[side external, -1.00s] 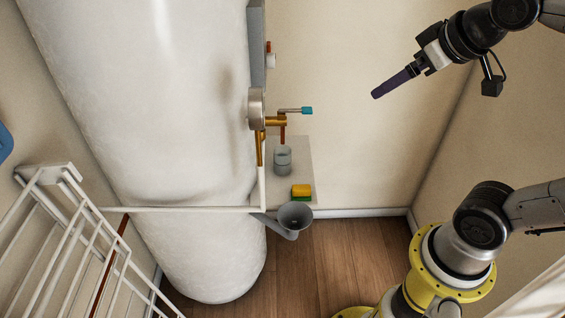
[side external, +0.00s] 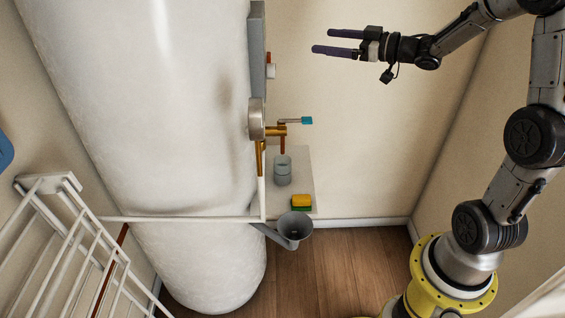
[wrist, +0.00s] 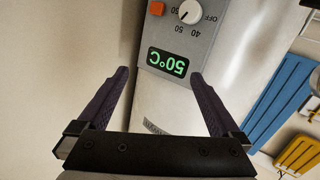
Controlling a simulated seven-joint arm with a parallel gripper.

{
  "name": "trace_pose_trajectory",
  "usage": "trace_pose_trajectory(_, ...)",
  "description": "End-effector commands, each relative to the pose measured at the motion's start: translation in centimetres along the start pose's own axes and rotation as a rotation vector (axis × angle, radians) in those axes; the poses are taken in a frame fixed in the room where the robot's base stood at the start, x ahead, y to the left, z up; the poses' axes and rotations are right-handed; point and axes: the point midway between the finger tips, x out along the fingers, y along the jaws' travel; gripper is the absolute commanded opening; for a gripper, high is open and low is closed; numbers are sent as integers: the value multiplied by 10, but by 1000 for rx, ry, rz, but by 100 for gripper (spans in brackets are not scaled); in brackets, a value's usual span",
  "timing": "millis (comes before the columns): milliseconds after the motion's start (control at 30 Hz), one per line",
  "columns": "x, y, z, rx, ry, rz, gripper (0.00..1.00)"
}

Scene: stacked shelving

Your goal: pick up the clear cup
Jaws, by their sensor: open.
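The clear cup (side external: 283,171) stands upright on a small pale shelf (side external: 304,160) under a brass tap (side external: 275,130) with a teal handle, in the side external view. My gripper (side external: 326,50) is open and empty, well above the cup and a little to its right, with its fingers pointing left toward the tank. In the wrist view my gripper (wrist: 160,78) has both dark fingers spread with nothing between them. The cup is not visible in the wrist view.
A yellow and green sponge (side external: 301,201) lies on the shelf's front end. A large white tank (side external: 150,120) fills the left, with a control panel (wrist: 185,35). A white rack (side external: 60,240) stands lower left. Right of the shelf is free.

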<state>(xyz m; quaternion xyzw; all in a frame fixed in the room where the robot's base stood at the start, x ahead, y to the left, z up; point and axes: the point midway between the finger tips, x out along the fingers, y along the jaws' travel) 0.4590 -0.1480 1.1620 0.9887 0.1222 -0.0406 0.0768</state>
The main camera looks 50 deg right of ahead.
Motion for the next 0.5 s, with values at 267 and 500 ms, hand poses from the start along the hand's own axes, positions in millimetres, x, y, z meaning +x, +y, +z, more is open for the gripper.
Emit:
trace_pose_trajectory(267, -19, -16, 29, 149, 116, -235, 100)
trace_pose_trajectory(500, -6, -33, 138, 148, 110, -228, 100)
